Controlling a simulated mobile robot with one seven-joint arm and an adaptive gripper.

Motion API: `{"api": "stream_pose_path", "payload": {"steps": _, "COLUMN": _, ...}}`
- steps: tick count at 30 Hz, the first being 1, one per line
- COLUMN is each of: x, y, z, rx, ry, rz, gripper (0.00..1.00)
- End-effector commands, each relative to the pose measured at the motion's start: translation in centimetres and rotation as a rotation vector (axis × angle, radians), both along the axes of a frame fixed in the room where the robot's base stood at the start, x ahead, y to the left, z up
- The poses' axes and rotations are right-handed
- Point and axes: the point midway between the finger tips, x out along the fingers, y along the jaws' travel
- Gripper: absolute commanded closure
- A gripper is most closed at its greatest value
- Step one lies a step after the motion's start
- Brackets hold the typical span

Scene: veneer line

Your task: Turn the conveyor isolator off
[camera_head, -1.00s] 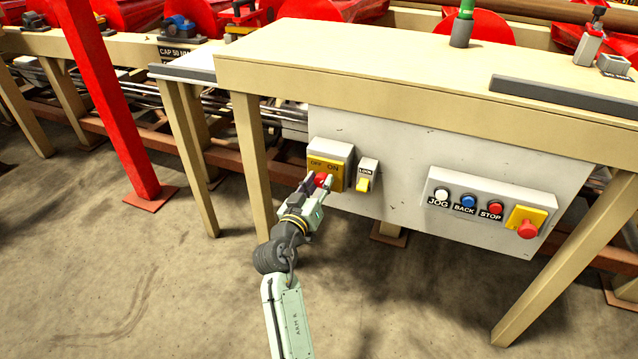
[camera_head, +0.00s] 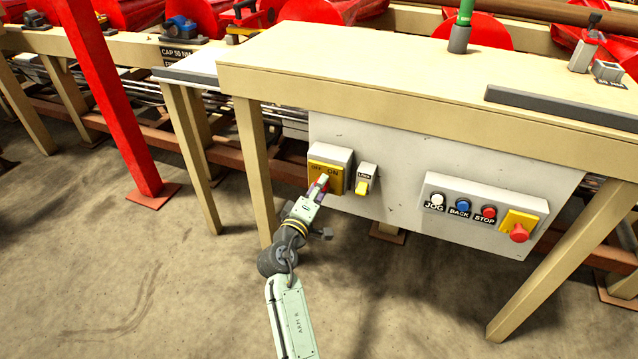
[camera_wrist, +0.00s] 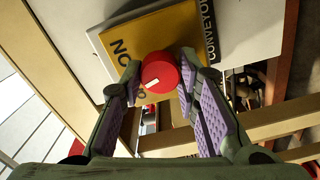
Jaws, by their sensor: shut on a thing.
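The conveyor isolator is a box with a yellow plate (camera_head: 334,175) marked OFF and ON, at the left end of the pale panel. The wrist view shows its yellow plate (camera_wrist: 150,40) and red round knob (camera_wrist: 160,74) with a white mark close up. In the head view the knob (camera_head: 323,182) is partly hidden by my gripper (camera_head: 320,186). In the wrist view my gripper (camera_wrist: 158,84) has its two purple-padded fingers on either side of the knob, shut on it. Part of the lettering is hidden by the knob and fingers.
A small switch box marked LOCK (camera_head: 364,180) with a yellow tab sits just right of the isolator. Further right is a button box (camera_head: 465,199) with white, blue and red buttons and a red mushroom button (camera_head: 519,233). A table leg (camera_head: 255,170) stands close left.

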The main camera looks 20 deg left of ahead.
Motion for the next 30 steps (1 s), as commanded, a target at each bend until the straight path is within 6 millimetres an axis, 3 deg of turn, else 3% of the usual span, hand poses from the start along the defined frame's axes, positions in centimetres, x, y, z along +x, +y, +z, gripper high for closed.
{"api": "stream_pose_path", "payload": {"steps": 15, "x": 0.00, "y": -0.03, "z": 0.09, "rx": -0.408, "ry": 0.016, "rz": 0.000, "gripper": 0.99}}
{"api": "stream_pose_path", "payload": {"steps": 30, "x": -0.04, "y": 0.04, "z": -0.10, "rx": -0.533, "ry": 0.019, "rz": 0.000, "gripper": 0.99}}
